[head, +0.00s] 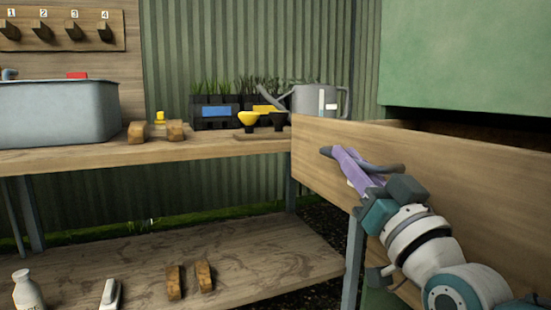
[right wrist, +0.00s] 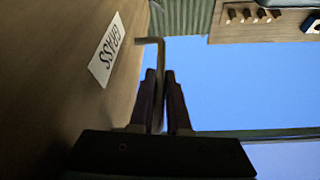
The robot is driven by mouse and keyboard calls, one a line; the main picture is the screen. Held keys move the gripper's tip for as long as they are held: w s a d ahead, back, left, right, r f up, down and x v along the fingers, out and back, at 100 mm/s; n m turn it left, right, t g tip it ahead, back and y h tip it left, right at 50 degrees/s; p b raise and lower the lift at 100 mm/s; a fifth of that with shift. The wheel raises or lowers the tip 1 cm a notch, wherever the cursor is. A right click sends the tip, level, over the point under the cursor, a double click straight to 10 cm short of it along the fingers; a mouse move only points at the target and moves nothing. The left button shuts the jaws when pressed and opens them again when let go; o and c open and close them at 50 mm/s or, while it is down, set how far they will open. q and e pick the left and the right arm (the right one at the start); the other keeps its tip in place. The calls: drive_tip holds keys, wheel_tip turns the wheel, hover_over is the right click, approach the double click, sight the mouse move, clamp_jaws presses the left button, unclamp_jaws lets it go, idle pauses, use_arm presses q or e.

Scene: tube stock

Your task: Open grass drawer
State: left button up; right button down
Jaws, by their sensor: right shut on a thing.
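The grass drawer (head: 330,150) has a wooden front and juts out from under a green cabinet body (head: 465,55) at the right of the head view. It stands open, with its dark inside (head: 485,138) showing behind the front. A white label reading GRASS (right wrist: 108,52) is on the front in the right wrist view. My right gripper (head: 340,160) is at the front, with its purple fingers shut on the grey bar handle (right wrist: 150,41). In the right wrist view the handle runs down between the fingertips (right wrist: 160,75). My left gripper is not in view.
A wooden bench (head: 85,158) stands to the left, its end close to the drawer. It bears a grey basin (head: 55,115), plant trays (head: 215,125) and a watering can (head: 305,100). A lower shelf (head: 240,265) holds a white bottle (head: 27,290) and wooden blocks (head: 204,276).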

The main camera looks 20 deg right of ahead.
sight(443, 164)
drive_tip(key=c, duration=0.9)
unclamp_jaws()
drive_tip(key=shift+s+f, duration=0.15)
drive_tip(key=shift+s, duration=0.15)
drive_tip(key=p+v, duration=0.2)
drive_tip(key=v, duration=0.7)
drive_tip(key=shift+s, duration=0.15)
